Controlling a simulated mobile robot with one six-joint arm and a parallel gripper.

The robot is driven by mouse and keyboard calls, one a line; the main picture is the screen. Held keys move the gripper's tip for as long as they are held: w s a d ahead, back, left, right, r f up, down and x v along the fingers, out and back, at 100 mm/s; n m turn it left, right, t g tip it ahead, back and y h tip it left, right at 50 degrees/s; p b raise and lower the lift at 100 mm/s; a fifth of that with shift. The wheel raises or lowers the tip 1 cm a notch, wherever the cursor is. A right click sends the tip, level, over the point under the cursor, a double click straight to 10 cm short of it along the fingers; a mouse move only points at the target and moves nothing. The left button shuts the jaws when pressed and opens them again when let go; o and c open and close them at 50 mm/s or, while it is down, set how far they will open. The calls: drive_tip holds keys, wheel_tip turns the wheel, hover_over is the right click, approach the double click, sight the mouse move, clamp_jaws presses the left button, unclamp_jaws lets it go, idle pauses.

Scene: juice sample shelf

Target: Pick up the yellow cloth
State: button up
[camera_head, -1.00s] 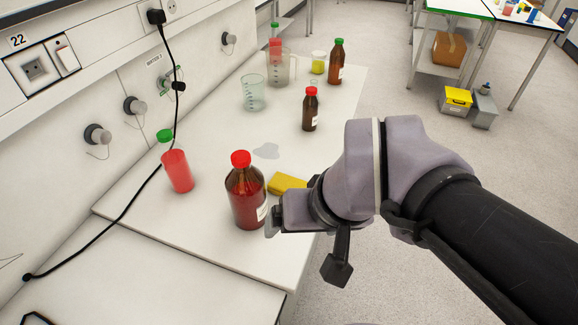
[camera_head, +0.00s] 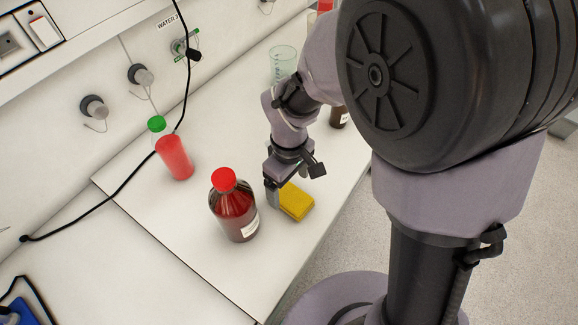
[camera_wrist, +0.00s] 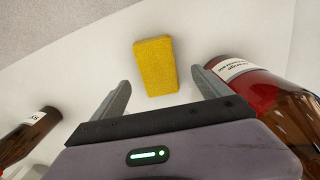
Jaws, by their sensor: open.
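The yellow cloth (camera_head: 297,203) is a folded, block-like pad lying flat on the white bench, to the right of the large red-capped bottle. In the wrist view the yellow cloth (camera_wrist: 155,66) lies just beyond my fingertips, between their lines. My gripper (camera_head: 273,190) points down at the cloth's left side in the head view. In the wrist view my gripper (camera_wrist: 160,88) is open and empty, with one finger to each side of the cloth. I cannot tell the exact height of the fingers above the bench.
The red-capped brown bottle (camera_head: 235,205) stands close to my gripper; in the wrist view this bottle (camera_wrist: 262,98) is right beside the right finger. A green-capped red bottle (camera_head: 173,150), a beaker (camera_head: 283,62) and a small brown bottle (camera_head: 339,118) stand farther off. A black cable (camera_head: 108,190) crosses the bench.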

sight(291, 196)
wheel_tip(291, 196, down, 6)
drive_tip(key=b, duration=0.2)
drive_tip(key=shift+w+d+r+b, duration=0.15)
drive_tip(key=shift+b, duration=0.15)
drive_tip(key=shift+r, duration=0.15)
drive_tip(key=shift+c, duration=0.7)
drive_tip(key=c, duration=1.3)
drive_tip(key=shift+r, duration=0.15)
